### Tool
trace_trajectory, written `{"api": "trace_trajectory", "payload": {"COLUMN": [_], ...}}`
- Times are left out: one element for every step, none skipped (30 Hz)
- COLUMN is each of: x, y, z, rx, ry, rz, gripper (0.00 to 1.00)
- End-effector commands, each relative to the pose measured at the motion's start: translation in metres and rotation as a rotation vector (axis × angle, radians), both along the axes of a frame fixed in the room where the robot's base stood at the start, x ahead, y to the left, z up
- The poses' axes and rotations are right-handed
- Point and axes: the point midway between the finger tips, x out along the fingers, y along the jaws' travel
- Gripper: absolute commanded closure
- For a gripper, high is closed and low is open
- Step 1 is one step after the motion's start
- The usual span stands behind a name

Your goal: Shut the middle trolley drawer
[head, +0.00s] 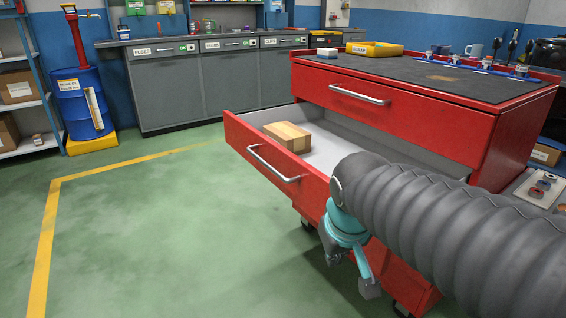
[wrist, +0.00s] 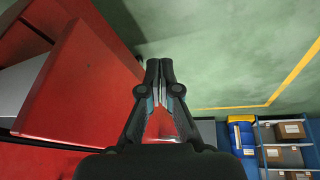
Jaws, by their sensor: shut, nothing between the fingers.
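The red trolley (head: 420,150) stands at the right in the head view. Its middle drawer (head: 275,160) is pulled far out, with a bar handle (head: 272,168) on its red front and a light wooden-looking block (head: 287,136) inside. The drawer above it (head: 385,105) is shut. My gripper (wrist: 160,68) has its black fingertips together and empty in the wrist view. The red drawer front (wrist: 85,95) fills the left of that view, beside the fingers; I cannot tell whether they touch it. In the head view my arm hides the drawer's right end and part of the lower trolley.
Green floor (head: 150,220) lies open to the left of the trolley, with yellow lines. Grey cabinets (head: 215,80) stand along the back wall. A blue drum (head: 80,105) and shelves (head: 20,90) are at the far left. A yellow bin (head: 375,49) and small items sit on the trolley top.

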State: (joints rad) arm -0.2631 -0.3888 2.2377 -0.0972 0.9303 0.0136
Motion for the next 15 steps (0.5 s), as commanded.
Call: {"api": "trace_trajectory", "payload": {"x": [0.020,0.030,0.045,0.056,0.067,0.083,0.095,0.106,0.122,0.133,0.144,0.158,0.166,0.174,0.183], "y": [0.014,0.022,0.032,0.040,0.048,0.060,0.068,0.077,0.088,0.096,0.104,0.113,0.118,0.122,0.126], "z": [0.004,0.008,0.012,0.016,0.020,0.026,0.030,0.035,0.043,0.049,0.056,0.064,0.071,0.079,0.087], "rx": [-0.021,-0.036,-0.054,-0.068,-0.083,-0.102,-0.119,-0.135,-0.155,-0.171,-0.188,-0.207,-0.219,-0.231,-0.245], "ry": [0.004,0.002,0.000,-0.004,-0.009,-0.019,-0.028,-0.038,-0.055,-0.068,-0.082,-0.103,-0.118,-0.134,-0.153], "rz": [0.037,0.055,0.077,0.093,0.109,0.129,0.143,0.156,0.170,0.179,0.184,0.190,0.190,0.188,0.185], "gripper": [1.00,1.00,1.00,1.00,1.00,1.00,1.00,1.00,1.00,1.00,1.00,1.00,1.00,1.00,1.00]}}
